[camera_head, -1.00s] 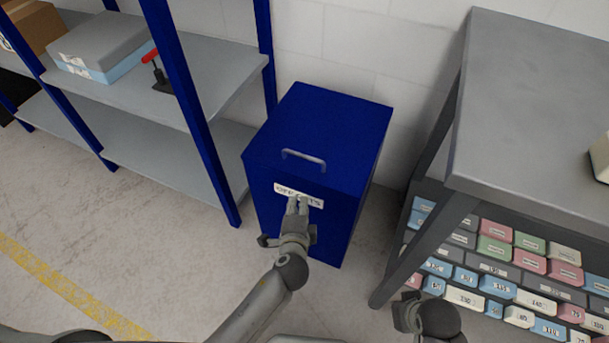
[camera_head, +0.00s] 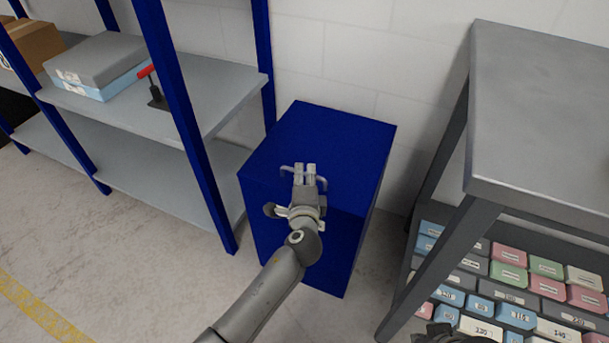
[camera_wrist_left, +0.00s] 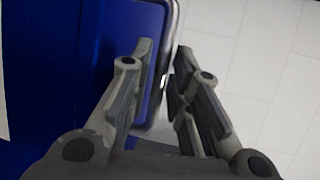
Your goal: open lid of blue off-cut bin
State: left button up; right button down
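The blue off-cut bin (camera_head: 262,215) stands on the floor with its lid (camera_head: 340,135) down. A grey bar handle (camera_head: 287,169) is on the lid near its front edge. My left gripper (camera_head: 305,167) is over the middle of the handle, hiding that part and the front label. In the left wrist view, its fingers (camera_wrist_left: 164,82) are apart, with the metal handle (camera_wrist_left: 174,22) running into the gap between them. I cannot tell whether they touch it. Part of my right gripper or wrist (camera_head: 450,336) shows at the bottom edge, mostly cut off.
A blue-framed shelf (camera_head: 185,100) with grey boards stands close on the bin's left. A grey table (camera_head: 545,115) stands to the right, with labelled foam blocks (camera_head: 510,275) underneath. A white block wall (camera_head: 345,50) is behind the bin. Bare floor lies at the front left.

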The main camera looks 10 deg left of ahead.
pick_arm(q)
jog(key=shift+w+f, duration=0.15)
jog(key=shift+w, duration=0.4)
grip_shut()
